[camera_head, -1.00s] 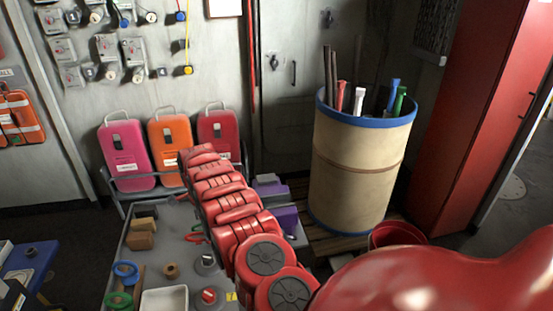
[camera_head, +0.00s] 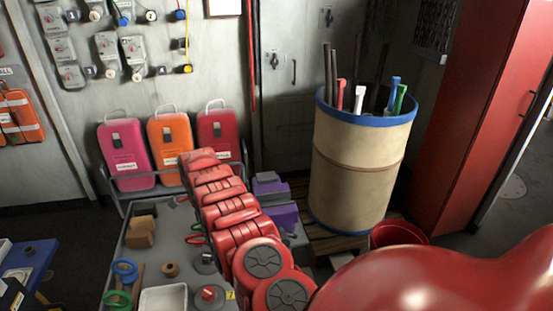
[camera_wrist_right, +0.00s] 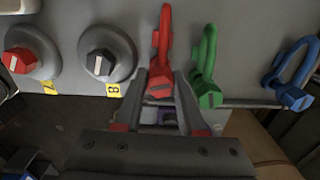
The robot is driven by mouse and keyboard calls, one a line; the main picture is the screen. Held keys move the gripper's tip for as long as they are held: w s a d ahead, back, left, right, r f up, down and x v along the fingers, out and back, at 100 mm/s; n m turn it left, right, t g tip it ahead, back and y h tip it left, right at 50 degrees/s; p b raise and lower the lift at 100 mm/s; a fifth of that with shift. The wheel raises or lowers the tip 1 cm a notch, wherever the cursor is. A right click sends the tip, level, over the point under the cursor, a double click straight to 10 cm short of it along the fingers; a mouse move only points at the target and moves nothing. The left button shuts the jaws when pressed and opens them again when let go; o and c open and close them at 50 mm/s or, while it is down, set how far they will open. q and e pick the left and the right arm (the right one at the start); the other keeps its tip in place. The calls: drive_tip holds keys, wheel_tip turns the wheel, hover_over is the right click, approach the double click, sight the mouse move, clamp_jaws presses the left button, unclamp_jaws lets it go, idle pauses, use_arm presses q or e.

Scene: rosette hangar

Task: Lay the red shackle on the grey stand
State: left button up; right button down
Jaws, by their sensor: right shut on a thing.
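The red shackle (camera_wrist_right: 161,40) stands out between the fingers of my right gripper (camera_wrist_right: 160,90) in the right wrist view, which is shut on it. A green shackle (camera_wrist_right: 206,70) is just right of it, and a blue shackle (camera_wrist_right: 291,75) is farther right. Left of the gripper are two round grey stands: one by label 8 (camera_wrist_right: 107,52) with a dark and white hexagonal top, one by label 7 (camera_wrist_right: 32,52) with a red top. Both also show on the table in the head view, label 8's (camera_head: 206,262) and label 7's (camera_head: 208,295). My right arm hides its own gripper there. My left gripper is out of view.
The grey table (camera_head: 113,287) also bears a white tray (camera_head: 163,299), blue (camera_head: 124,271) and green (camera_head: 118,301) rings and brown blocks (camera_head: 140,238). Pink, orange and red cases stand behind it. A large beige drum (camera_head: 360,160) stands right of the table.

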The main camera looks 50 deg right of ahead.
drive_tip(key=shift+c, duration=2.1)
unclamp_jaws()
wheel_tip(320, 180, up, 18)
drive_tip(key=shift+f+b, duration=0.2)
drive_tip(key=shift+b, duration=0.2)
